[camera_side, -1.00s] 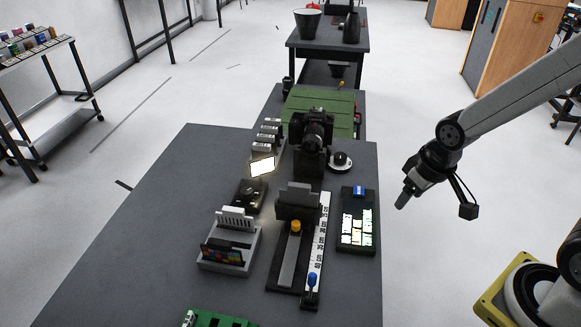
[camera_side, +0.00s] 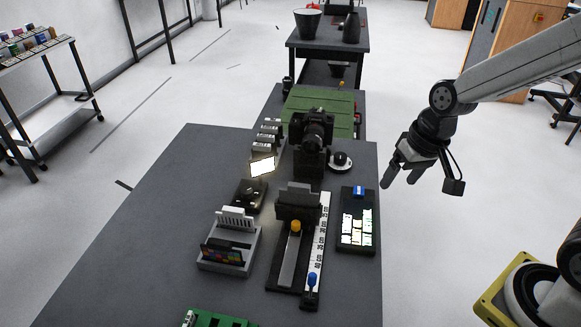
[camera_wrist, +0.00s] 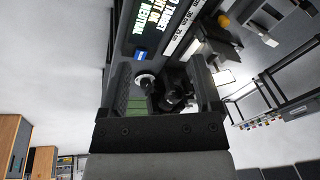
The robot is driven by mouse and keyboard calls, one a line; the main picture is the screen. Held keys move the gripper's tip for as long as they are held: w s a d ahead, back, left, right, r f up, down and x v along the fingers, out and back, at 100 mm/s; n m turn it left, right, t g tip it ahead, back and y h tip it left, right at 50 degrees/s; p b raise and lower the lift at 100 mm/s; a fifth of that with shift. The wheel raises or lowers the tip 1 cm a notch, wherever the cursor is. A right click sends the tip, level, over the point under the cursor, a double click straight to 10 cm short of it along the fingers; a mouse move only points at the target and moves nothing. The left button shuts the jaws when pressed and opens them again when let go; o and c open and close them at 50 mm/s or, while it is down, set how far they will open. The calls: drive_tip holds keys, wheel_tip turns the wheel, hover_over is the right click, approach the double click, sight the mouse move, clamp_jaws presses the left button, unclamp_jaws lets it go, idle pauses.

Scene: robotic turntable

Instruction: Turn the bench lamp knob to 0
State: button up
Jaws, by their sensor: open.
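The bench lamp (camera_side: 262,167) has a lit white panel and stands on a dark base (camera_side: 249,196) at the left-middle of the table. The base carries a small dark knob, too small here to read its setting. My gripper (camera_side: 401,183) is open and empty. It hangs off the right edge of the table, well apart from the lamp. In the wrist view my open gripper (camera_wrist: 165,95) frames the camera and the round knob device beyond it, with nothing between the fingers. I cannot make out the lamp knob in the wrist view.
A black camera (camera_side: 312,130) stands right of the lamp. A slider rig (camera_side: 290,255), a panel with lit text (camera_side: 357,225), a round dark knob (camera_side: 340,159) and a grey card holder (camera_side: 229,245) crowd the table. The table's left side is clear.

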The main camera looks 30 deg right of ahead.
drive_tip(key=w+a+m+t+y, duration=0.4)
drive_tip(key=w+a+m, duration=0.1)
drive_tip(key=w+m, duration=0.7)
drive_tip(key=w+a+m+t+y, duration=0.3)
drive_tip(key=w+a+m+y, duration=0.25)
drive_tip(key=w+m, duration=0.7)
drive_tip(key=n, duration=0.1)
approach(255, 198)
drive_tip(key=shift+h, duration=0.45)
drive_tip(key=r, duration=0.1)
drive_tip(key=w+a+r, duration=0.1)
drive_tip(key=r, duration=0.1)
drive_tip(key=shift+w+a+r, duration=0.15)
drive_tip(key=shift+a+r, duration=0.25)
drive_tip(key=shift+f, duration=0.75)
drive_tip(key=shift+w+a, duration=0.1)
drive_tip(key=shift+x, duration=3.85)
clamp_jaws()
